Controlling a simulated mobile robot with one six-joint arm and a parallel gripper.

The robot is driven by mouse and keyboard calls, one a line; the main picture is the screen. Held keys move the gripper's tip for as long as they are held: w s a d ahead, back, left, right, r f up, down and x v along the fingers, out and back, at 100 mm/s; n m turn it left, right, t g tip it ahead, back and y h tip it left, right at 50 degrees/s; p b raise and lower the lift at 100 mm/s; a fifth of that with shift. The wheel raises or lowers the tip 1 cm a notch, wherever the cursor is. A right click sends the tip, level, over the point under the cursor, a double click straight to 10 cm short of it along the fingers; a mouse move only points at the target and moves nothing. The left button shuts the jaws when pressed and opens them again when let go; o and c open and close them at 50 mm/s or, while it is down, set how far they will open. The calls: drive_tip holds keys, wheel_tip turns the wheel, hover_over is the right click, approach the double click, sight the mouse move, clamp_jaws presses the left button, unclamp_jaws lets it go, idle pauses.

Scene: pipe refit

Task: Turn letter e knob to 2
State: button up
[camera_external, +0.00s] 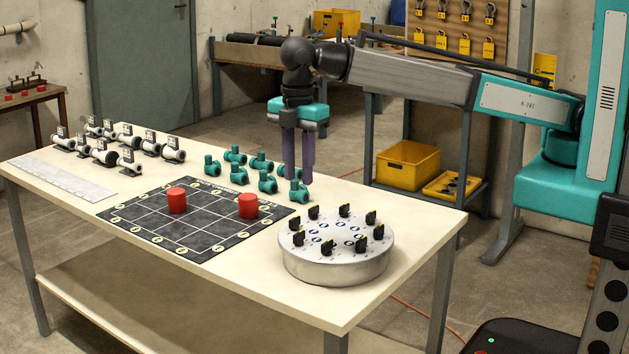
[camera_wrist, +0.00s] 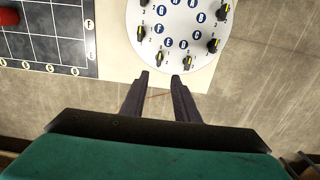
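The round silver dial plate (camera_external: 336,263) stands on the table's front right, with several black knobs around its top. In the wrist view the plate (camera_wrist: 177,58) carries blue letter discs. The letter E disc (camera_wrist: 168,43) is near its lower edge, and the black knob just outside it (camera_wrist: 163,58), with a yellow mark, appears to be the E knob. Its setting is too small to read. My gripper (camera_external: 300,180) is open and empty, pointing down above the table, behind the plate. In the wrist view its fingertips (camera_wrist: 160,76) are apart, below the plate's edge, touching no knob.
Teal valves (camera_external: 267,182) stand behind the plate, close to my gripper in the external view. A black grid board (camera_external: 203,240) with two red cylinders (camera_external: 248,206) lies left of the plate. The space above the plate is clear.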

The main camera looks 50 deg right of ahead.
sight(299, 232)
drive_tip(key=shift+f, duration=0.2)
drive_tip(key=shift+f+p, duration=1.95)
drive_tip(key=shift+f, duration=4.75)
clamp_jaws()
